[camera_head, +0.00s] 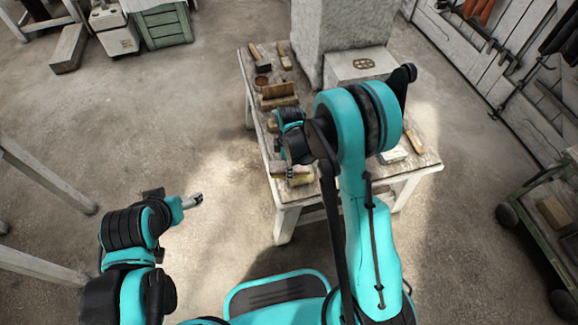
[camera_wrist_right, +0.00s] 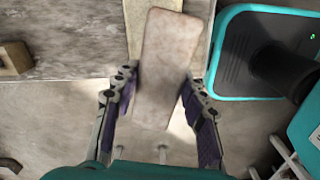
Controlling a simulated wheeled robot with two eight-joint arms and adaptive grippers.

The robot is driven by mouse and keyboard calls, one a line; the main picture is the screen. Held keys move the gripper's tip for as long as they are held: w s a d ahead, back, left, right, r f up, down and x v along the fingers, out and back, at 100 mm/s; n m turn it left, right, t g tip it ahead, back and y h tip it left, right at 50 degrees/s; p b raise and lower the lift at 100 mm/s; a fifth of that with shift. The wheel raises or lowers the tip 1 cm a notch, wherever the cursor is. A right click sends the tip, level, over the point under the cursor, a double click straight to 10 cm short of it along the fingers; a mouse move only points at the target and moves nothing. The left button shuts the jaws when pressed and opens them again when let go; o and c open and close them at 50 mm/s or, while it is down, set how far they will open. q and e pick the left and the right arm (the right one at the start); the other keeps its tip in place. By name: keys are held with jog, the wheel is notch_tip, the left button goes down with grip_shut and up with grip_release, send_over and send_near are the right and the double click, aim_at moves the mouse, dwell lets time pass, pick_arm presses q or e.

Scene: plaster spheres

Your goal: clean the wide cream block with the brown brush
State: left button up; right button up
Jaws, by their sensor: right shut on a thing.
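In the right wrist view, a long, pale brown, smooth-backed piece, which looks like the brush (camera_wrist_right: 162,70), lies between the fingers of my right gripper (camera_wrist_right: 158,92). The gripper is shut on it. A cream surface, which looks like the wide cream block (camera_wrist_right: 199,48), shows under and beside the brush. Whether they touch is hard to tell. In the head view, the cream block (camera_head: 301,180) shows at the table's near left edge, partly hidden by my right gripper (camera_head: 291,166). My left gripper (camera_head: 193,201) is out over the floor, away from the table; its fingers are too small to read.
The worn table (camera_head: 427,159) carries a brown wooden piece (camera_head: 279,91), a wooden-handled tool (camera_head: 284,54), a pale box (camera_head: 358,64) and a large grey block (camera_head: 335,28) at the back. A green cart (camera_head: 535,205) stands at right. Floor at left is open.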

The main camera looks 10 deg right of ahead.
aim_at(301, 166)
jog(key=shift+s+d, duration=0.2)
jog(key=shift+d, duration=0.85)
jog(key=shift+s+d, duration=0.2)
jog(key=shift+d, duration=0.8)
jog(key=shift+a, duration=0.15)
jog(key=shift+w+a, duration=0.25)
jog(key=shift+a, duration=0.8)
jog(key=shift+w+a, duration=0.2)
jog(key=shift+a, duration=0.85)
jog(key=shift+d, duration=0.15)
jog(key=shift+s+d, duration=0.25)
jog(key=shift+d, duration=0.8)
jog(key=shift+s+d, duration=0.2)
jog(key=shift+d, duration=0.85)
jog(key=shift+a, duration=0.1)
